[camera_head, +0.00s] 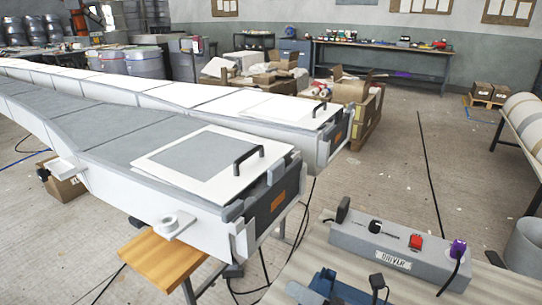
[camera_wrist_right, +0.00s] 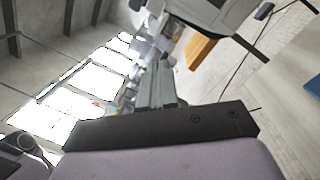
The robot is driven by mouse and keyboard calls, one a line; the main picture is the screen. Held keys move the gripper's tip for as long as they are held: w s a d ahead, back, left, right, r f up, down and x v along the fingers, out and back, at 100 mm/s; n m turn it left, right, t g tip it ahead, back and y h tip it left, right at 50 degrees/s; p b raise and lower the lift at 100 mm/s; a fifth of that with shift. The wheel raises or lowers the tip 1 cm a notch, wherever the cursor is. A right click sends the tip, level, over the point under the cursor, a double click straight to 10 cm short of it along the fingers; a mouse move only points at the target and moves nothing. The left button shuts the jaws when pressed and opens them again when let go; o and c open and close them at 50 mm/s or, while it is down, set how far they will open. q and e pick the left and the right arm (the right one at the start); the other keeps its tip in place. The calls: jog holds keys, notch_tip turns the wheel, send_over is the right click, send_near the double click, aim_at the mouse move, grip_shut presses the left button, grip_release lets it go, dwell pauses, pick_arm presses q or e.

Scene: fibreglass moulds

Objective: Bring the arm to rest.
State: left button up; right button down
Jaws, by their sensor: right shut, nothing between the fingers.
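In the right wrist view my right gripper (camera_wrist_right: 159,68) is shut, its grey fingers together and nothing between them. It is held in the air, away from surfaces. I cannot make it out clearly in the head view. My left gripper is in neither view.
A long grey-and-white mould (camera_head: 130,130) runs from back left to centre, a white panel (camera_head: 150,162) with a black handle on its end. A wooden board (camera_head: 160,258) is below. A grey box (camera_head: 400,250) with a red button, plug and socket sits on the table (camera_head: 300,255) at the right.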

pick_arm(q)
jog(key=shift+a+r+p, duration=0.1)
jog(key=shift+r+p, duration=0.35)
pick_arm(e)
jog(key=s+d+f+m+h, duration=0.7)
jog(key=f+m, duration=0.1)
jog(key=m, duration=0.9)
jog(key=s+d+f+m+h, duration=0.7)
jog(key=s+f+m, duration=0.1)
jog(key=m, duration=1)
jog(key=shift+s+d+f, duration=0.2)
jog(key=shift+d+f, duration=0.15)
jog(key=shift+f, duration=0.05)
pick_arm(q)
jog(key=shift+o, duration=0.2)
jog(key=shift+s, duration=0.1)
